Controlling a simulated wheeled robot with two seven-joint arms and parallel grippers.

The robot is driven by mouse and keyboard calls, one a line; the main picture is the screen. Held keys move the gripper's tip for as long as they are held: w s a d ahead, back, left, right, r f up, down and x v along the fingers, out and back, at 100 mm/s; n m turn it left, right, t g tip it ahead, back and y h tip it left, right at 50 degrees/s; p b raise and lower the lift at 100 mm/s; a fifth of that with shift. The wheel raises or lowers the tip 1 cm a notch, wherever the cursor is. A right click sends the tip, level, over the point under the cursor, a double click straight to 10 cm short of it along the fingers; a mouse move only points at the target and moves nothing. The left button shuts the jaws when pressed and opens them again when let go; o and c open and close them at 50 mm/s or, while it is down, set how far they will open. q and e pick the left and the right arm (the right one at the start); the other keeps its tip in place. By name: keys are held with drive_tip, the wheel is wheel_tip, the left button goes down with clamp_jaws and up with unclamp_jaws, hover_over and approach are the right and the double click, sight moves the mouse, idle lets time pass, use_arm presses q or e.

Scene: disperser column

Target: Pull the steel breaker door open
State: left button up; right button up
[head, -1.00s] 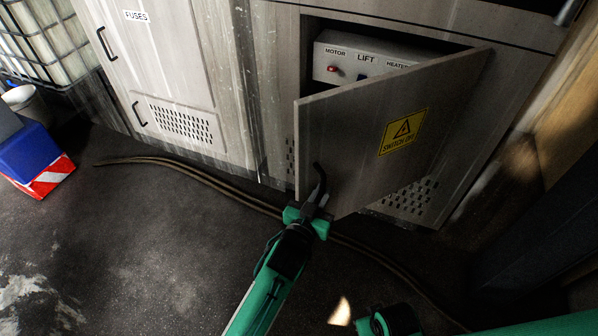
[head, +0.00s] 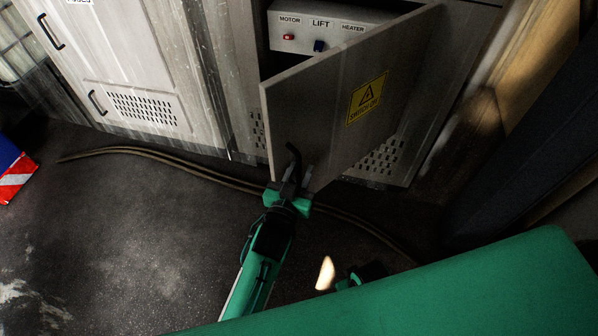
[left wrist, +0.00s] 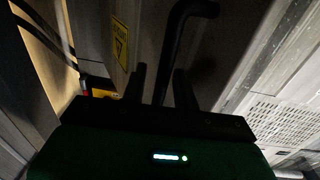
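The grey steel breaker door (head: 320,110) with a yellow "SWITCH OFF" sign (head: 367,99) stands well open, swung outward from the cabinet. Its black bent handle (head: 294,155) is near the lower left, free edge. My left gripper (head: 296,178) is at this handle. In the left wrist view, the black handle (left wrist: 178,35) passes between the two dark fingers of my left gripper (left wrist: 161,85). The fingers are apart, with a gap beside the handle. My right gripper is not clearly seen; a green link of mine covers the bottom right of the head view.
Behind the door, a control box (head: 310,34) shows a red motor light, a lift switch and the label HEATER. A white fuse cabinet (head: 130,70) stands to the left. A cable (head: 150,155) lies along the floor. A red-white striped block (head: 18,178) is far left. Open floor lies left.

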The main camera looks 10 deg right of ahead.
use_arm(q)
drive_tip(key=shift+s+a, duration=0.1)
drive_tip(key=shift+a, duration=0.05)
drive_tip(key=v, duration=1.3)
drive_tip(key=shift+s, duration=0.25)
use_arm(e)
drive_tip(key=shift+w, duration=0.1)
drive_tip(key=shift+a, duration=0.1)
